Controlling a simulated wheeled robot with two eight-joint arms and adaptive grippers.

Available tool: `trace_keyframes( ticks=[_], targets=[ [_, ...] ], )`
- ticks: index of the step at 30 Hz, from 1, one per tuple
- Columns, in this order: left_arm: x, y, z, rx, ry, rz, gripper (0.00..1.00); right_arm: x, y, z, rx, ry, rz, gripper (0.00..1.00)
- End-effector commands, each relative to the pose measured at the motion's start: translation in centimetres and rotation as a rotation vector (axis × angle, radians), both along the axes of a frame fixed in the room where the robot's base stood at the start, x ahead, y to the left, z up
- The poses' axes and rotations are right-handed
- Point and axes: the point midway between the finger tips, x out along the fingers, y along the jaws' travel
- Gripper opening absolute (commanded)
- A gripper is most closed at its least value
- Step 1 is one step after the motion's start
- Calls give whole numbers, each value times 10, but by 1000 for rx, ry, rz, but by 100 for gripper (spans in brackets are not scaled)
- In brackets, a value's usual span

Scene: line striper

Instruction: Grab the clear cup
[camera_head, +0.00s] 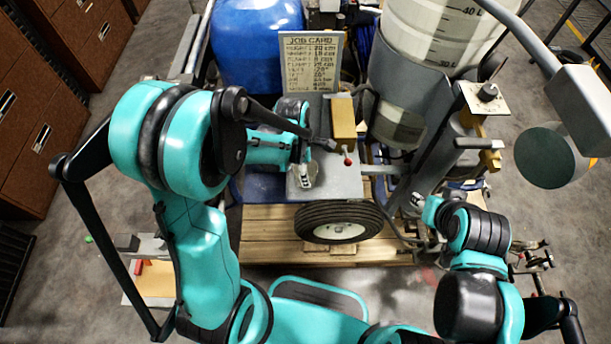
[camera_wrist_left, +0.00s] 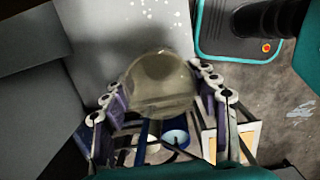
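The clear cup (camera_wrist_left: 160,85) shows in the left wrist view as a rounded, see-through, yellowish-grey vessel. It sits between the two fingers of my left gripper (camera_wrist_left: 162,92), with a finger against each side and no gap that I can see. In the head view my left gripper (camera_head: 304,176) points down over the grey plate of the machine, in front of the job card. The cup is small and hard to make out there, and I cannot tell if it touches the plate. My right gripper (camera_head: 418,201) is by the machine's right side; its fingers are too small to read.
The grey plate (camera_head: 340,184) carries a tan block (camera_head: 344,118) and a red-knobbed lever (camera_head: 348,160) just right of my left gripper. The job card (camera_head: 311,62) stands behind. A wheel (camera_head: 338,222) is in front, a large tank (camera_head: 440,30) at back right.

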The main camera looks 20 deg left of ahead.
Motion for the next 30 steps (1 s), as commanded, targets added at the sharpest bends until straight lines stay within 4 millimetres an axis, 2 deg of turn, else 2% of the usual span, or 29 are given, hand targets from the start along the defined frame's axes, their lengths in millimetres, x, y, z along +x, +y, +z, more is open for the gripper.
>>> trace_keyframes(
  ticks=[1, 2, 11, 14, 17, 24, 30],
  targets=[
    [0, 0, 0, 0, 0, 0, 35, 0, 0, 0, 0, 0, 0, 40],
    [0, 0, 0, 0, 0, 0, 30, 0, 0, 0, 0, 0, 0, 40],
    [0, 0, 0, 1, 0, 0, 30, 0, 0, 0, 0, 0, 0, 40],
    [0, 0, 6, 1, 0, 0, 30, 0, 0, 3, 0, 0, 0, 40],
    [0, 0, 22, 0, 0, 0, 30, 0, 0, 9, 0, 0, 0, 40],
    [-1, 0, 73, 0, 0, 0, 30, 0, 0, 26, 0, 0, 0, 40],
    [0, 0, 97, 0, 0, 0, 30, 0, 0, 32, 0, 0, 0, 40]
  ],
)
